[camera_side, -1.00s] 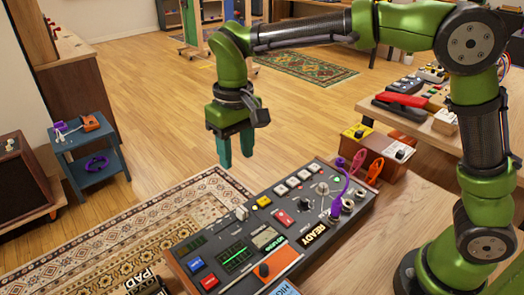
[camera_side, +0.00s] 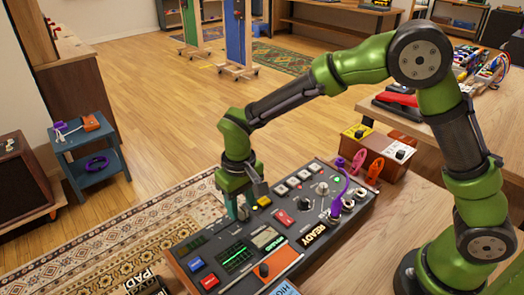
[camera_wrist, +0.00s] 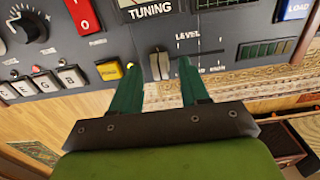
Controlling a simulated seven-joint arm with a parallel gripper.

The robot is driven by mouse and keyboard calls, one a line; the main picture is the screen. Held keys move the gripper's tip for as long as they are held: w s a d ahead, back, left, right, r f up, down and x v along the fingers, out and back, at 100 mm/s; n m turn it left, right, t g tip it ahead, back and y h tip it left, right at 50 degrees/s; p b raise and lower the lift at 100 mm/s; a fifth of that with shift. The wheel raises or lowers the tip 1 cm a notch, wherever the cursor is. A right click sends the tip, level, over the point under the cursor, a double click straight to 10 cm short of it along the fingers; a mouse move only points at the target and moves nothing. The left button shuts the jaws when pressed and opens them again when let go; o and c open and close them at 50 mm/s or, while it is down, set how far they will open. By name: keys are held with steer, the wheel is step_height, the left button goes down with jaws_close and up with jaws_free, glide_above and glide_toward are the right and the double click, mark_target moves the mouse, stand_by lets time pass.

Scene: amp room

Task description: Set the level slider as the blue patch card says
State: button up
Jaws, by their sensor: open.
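The level slider's pale grey cap (camera_wrist: 159,64) stands at the left end of its marked track, beside the word LEVEL, in the wrist view. My gripper (camera_wrist: 157,72) is open, with one green finger on each side of the cap. I cannot tell whether either finger touches it. In the side view my gripper (camera_side: 238,210) is down at the console's far edge, and its fingers largely hide the slider. A blue card (camera_side: 285,288) lies at the bottom edge of the side view. Its visible word looks like HIGH; the rest is cut off.
The dark console (camera_side: 190,247) carries several buttons, a knob (camera_side: 322,188) and a green display (camera_side: 237,257). A yellow button (camera_wrist: 109,70) sits left of my fingers. A purple cable (camera_side: 341,190) arches over the console's right end.

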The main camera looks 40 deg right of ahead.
steer(key=shift+f, duration=0.65)
jaws_close()
